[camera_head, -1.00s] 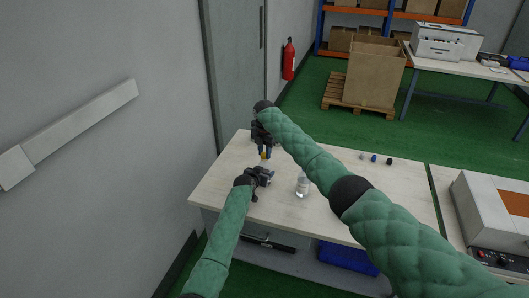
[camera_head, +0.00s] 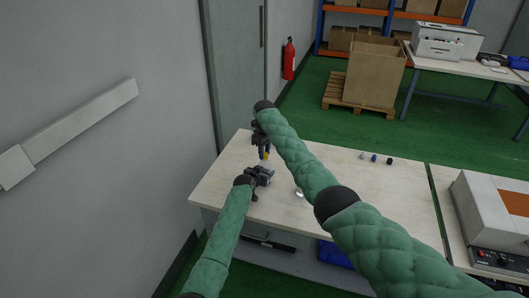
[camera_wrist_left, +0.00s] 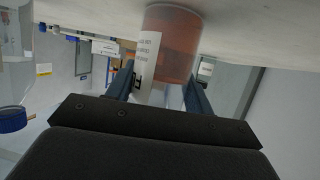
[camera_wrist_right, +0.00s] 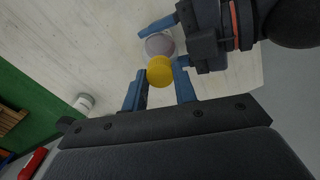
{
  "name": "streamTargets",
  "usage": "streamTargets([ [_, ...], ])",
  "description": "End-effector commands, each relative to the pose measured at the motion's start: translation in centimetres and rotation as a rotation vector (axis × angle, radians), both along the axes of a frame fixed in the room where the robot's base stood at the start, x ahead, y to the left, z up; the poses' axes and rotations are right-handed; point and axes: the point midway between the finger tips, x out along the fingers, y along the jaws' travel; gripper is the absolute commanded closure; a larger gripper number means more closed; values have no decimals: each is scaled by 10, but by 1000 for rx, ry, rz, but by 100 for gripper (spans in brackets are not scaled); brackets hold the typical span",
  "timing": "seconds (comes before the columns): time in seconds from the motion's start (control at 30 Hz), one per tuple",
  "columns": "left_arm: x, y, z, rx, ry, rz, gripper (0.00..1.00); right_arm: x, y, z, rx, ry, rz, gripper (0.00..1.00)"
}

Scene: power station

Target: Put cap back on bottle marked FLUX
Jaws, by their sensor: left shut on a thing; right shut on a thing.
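The bottle (camera_wrist_left: 172,45) has amber contents and a white label with a partly visible "F". It stands between the fingers of my left gripper (camera_wrist_left: 160,85), which is shut on it. My left gripper also shows in the head view (camera_head: 268,174). My right gripper (camera_wrist_right: 160,92) is shut on a yellow cap (camera_wrist_right: 159,71). The cap also shows in the head view (camera_head: 266,156). In the right wrist view the cap overlaps the edge of the bottle's round grey top (camera_wrist_right: 160,44); I cannot tell whether they touch.
A clear bottle (camera_head: 299,194) is mostly hidden behind my right arm. Several small items, one of them blue (camera_head: 374,158), lie near the table's (camera_head: 400,190) far edge. A blue-capped bottle (camera_wrist_left: 13,119) shows at the left of the left wrist view.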

Motion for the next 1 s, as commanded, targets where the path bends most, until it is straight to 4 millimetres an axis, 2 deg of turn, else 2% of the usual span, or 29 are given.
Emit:
streamTargets([
  [1.0, -1, -2, -1, 0, 1, -3, 100, 2, 0, 1, 4, -2, -1561, 93],
])
